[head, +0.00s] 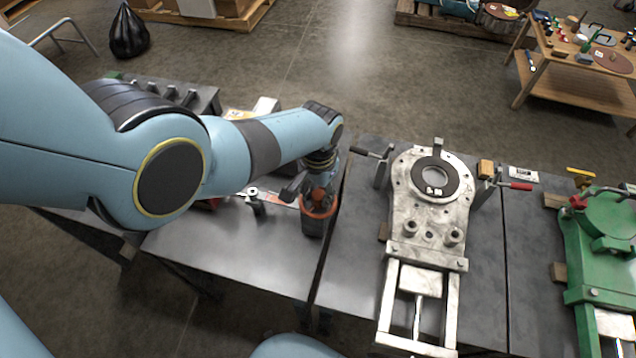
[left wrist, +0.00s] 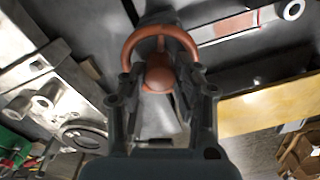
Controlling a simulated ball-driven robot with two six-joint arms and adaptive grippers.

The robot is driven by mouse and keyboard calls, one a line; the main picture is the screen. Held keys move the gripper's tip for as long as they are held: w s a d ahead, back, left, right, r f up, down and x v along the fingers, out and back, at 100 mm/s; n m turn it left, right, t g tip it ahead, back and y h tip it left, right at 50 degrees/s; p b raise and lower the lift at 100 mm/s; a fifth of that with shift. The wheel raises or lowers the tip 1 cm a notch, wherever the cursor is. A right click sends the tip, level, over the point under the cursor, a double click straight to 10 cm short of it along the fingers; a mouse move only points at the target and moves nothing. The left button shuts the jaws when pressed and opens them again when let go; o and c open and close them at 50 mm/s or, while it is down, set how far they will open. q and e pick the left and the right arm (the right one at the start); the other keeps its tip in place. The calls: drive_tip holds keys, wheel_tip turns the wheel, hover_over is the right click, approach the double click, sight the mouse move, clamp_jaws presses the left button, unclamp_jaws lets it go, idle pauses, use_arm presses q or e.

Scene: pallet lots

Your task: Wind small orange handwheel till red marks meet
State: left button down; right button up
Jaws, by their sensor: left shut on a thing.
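The small orange handwheel (head: 319,206) sits on a dark block (head: 312,228) near the middle of the steel bench. In the left wrist view its orange rim (left wrist: 160,40) and round orange hub (left wrist: 158,75) show close up. My left gripper (head: 318,188) points down at the wheel from above. In the left wrist view its two dark fingers (left wrist: 160,88) stand at either side of the hub, shut on the handwheel. No red marks can be made out; the wheel's far side is partly hidden by the gripper. My right gripper is not in view.
A green fixture (head: 610,225) is at the far right. A wooden table (head: 570,70) with small parts stands at the back right.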

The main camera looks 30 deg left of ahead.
use_arm(q)
drive_tip(key=m, duration=0.5)
drive_tip(key=shift+m, duration=0.3)
drive_tip(key=m, duration=0.6)
drive_tip(key=shift+s+p, duration=0.1)
drive_tip(key=shift+p, duration=0.3)
drive_tip(key=m, duration=0.5)
drive_tip(key=shift+m, duration=0.4)
drive_tip(key=m, duration=0.5)
drive_tip(key=shift+m, duration=0.3)
drive_tip(key=c, duration=1)
unclamp_jaws()
